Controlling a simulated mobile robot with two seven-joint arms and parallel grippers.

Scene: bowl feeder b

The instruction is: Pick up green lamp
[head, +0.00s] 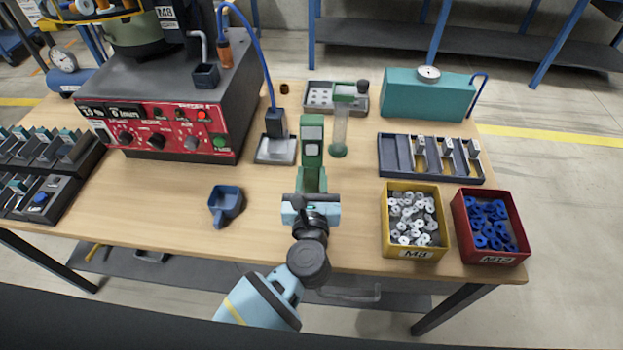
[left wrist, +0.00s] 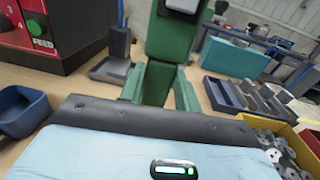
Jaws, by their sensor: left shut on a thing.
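The green lamp (head: 312,136) is a tall green block with a pale panel near its top. It is near the middle of the table in the head view. My left gripper (head: 312,183) reaches in from the front and is shut on the lower part of the lamp. In the left wrist view the lamp (left wrist: 172,35) rises straight ahead between the green fingers (left wrist: 160,82), its top cut off by the frame. I cannot tell whether its foot touches the table. My right gripper is not in view.
A clear tube with green base (head: 339,132) stands close right of the lamp. A grey block on a plate (head: 275,150) is close left. A blue cup (head: 226,205), a red control box (head: 165,130), a yellow bin (head: 415,255) and a red bin (head: 492,260) stand around.

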